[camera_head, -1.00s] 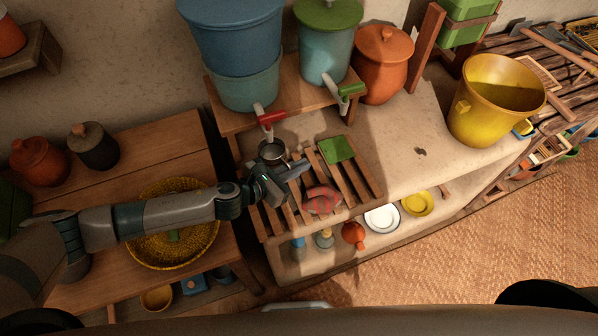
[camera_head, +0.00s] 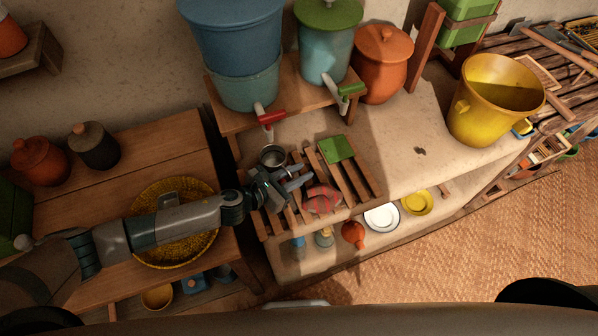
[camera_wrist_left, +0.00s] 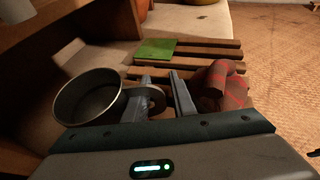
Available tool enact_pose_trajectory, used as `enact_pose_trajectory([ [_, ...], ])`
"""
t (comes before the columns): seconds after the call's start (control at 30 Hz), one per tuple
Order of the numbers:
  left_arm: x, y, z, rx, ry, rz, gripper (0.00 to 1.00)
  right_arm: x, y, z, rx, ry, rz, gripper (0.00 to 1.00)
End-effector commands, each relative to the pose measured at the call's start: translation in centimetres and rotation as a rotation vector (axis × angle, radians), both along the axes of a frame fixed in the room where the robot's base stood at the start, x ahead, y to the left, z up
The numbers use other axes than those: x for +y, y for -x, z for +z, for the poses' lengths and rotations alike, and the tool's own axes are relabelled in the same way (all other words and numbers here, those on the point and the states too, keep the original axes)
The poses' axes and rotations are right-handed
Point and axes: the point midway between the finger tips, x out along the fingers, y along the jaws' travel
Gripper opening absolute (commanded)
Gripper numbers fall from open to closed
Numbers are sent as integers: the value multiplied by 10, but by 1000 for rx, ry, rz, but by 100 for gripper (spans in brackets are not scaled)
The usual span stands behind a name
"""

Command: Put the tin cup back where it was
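The tin cup (camera_head: 272,156) is a small grey metal cup standing upright at the back left of the slatted wooden rack (camera_head: 358,184), just in front of the red-handled tap. In the left wrist view the cup (camera_wrist_left: 88,98) is at the left, with its looped handle toward my fingers. My left gripper (camera_head: 298,178) is open, its two fingers apart over the rack. My right gripper is not in view.
A red checked cloth (camera_head: 322,200) lies on the rack close to the fingers, with a green square (camera_head: 337,149) behind it. The red tap (camera_head: 270,118) juts from the blue container (camera_head: 248,85) above the cup. A yellow bucket (camera_head: 492,105) stands right; the clay ledge (camera_head: 395,140) between is mostly clear.

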Motion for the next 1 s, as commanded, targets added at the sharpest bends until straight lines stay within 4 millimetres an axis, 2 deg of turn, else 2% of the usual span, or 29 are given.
enact_pose_trajectory([
  [0.5, 3, 1, -1, 0, -1, 0, 23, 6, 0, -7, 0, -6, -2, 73],
  [0.77, 29, 22, 13, 0, -1, -1, 23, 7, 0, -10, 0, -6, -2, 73],
  [1.0, 62, 47, 30, 0, -2, 1, 23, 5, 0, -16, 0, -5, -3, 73],
])
